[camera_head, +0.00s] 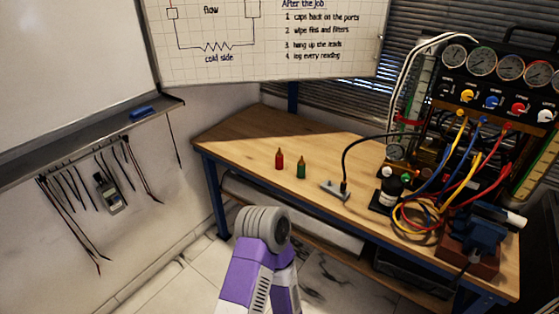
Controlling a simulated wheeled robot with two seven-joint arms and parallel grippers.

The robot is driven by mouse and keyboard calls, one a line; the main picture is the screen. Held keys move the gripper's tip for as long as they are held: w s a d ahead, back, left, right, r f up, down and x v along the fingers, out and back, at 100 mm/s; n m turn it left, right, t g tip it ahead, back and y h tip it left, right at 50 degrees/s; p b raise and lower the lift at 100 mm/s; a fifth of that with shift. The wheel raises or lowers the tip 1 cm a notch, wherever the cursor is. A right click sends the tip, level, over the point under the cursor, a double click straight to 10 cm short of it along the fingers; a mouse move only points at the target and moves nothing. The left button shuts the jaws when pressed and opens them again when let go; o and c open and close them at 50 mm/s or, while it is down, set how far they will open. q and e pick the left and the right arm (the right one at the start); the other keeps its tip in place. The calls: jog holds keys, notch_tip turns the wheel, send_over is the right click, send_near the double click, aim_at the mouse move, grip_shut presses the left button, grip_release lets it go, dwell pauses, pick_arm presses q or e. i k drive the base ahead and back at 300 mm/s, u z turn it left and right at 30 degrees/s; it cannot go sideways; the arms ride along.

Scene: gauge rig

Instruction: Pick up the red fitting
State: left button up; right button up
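The red fitting (279,160) stands upright on the wooden workbench (245,133), left of the middle of its top. It is small, with a narrow yellowish tip. A similar green fitting (301,169) stands just to its right, with a small gap between them. Neither of my grippers shows in the head view. Only a purple and grey part of one of my arms shows at the bottom middle, below the bench's front edge and apart from the fittings.
A flat metal piece (335,191) with a black cable lies right of the fittings. The bench top left of the fittings is clear.

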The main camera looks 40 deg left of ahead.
aim_at(278, 155)
jog(key=u, duration=1.6)
jog(key=i, duration=0.35)
jog(key=u, duration=0.95)
jog(key=i, duration=0.9)
jog(key=z, duration=0.6)
jog(key=i, duration=0.75)
jog(key=z, duration=0.85)
